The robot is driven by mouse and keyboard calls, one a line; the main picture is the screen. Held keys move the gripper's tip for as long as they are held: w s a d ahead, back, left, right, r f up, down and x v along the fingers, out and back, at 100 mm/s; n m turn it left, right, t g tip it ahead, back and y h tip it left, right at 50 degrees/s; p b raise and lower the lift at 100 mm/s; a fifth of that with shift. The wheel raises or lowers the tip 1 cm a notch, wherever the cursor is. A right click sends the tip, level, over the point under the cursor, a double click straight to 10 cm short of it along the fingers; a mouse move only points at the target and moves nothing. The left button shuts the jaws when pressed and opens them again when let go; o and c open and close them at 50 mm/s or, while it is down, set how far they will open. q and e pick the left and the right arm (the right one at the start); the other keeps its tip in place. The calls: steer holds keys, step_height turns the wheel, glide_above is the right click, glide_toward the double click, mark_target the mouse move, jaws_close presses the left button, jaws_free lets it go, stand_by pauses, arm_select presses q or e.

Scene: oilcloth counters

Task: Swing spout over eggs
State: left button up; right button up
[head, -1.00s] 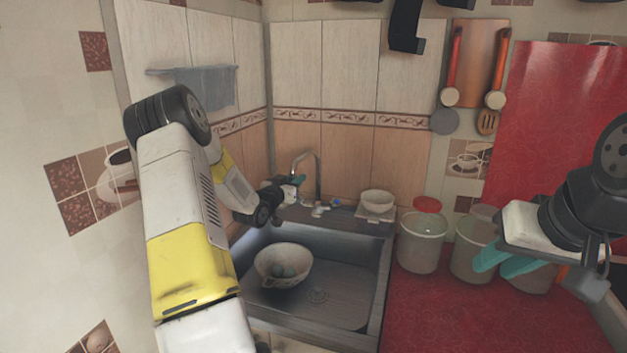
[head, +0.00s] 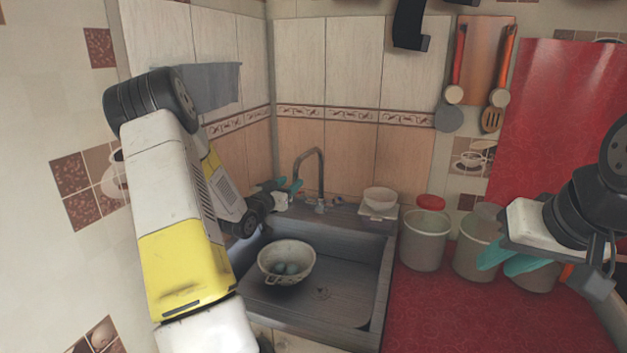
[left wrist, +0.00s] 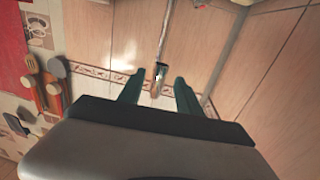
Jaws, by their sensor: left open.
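The metal tap's thin arched spout (head: 322,165) rises at the back of the sink and curves left, its end pointing down. My left gripper (head: 290,187) is open at the spout's hanging end. In the left wrist view the spout end (left wrist: 161,72) shows between the two spread teal fingers of this gripper (left wrist: 158,92); I cannot tell whether they touch it. Bluish eggs (head: 285,268) lie in a pale colander (head: 270,259) in the sink, in front of the tap. My right gripper (head: 500,262) is empty at the right, its teal fingers apart.
The sink (head: 345,300) has bare floor right of the colander. A white bowl (head: 380,195) stands on the back ledge right of the tap. Buckets (head: 425,240) stand on the red counter (head: 440,315). A grey cloth (head: 212,85) hangs on the left wall.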

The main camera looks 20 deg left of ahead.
arm_select(q)
steer(key=shift+s+a, duration=0.1)
steer(key=shift+s, duration=0.45)
steer(key=c, duration=0.5)
steer(key=shift+s+d+m, duration=0.2)
steer(key=shift+m, duration=0.6)
steer(key=c, duration=0.4)
steer(key=s+d+m, duration=0.1)
steer(key=m, duration=0.3)
steer(key=s+d+m+h, duration=0.1)
steer(key=s+m, duration=0.1)
steer(key=m, duration=0.3)
steer(key=s+m+h, duration=0.1)
steer(key=m, duration=0.4)
steer(key=shift+s+d+r, duration=0.25)
steer(key=shift+d, duration=0.15)
steer(key=w+m, duration=0.4)
steer(key=w, duration=0.4)
steer(key=shift+a+r+g+h, duration=0.15)
steer(key=shift+a+g+h, duration=0.1)
steer(key=shift+g+h, duration=0.05)
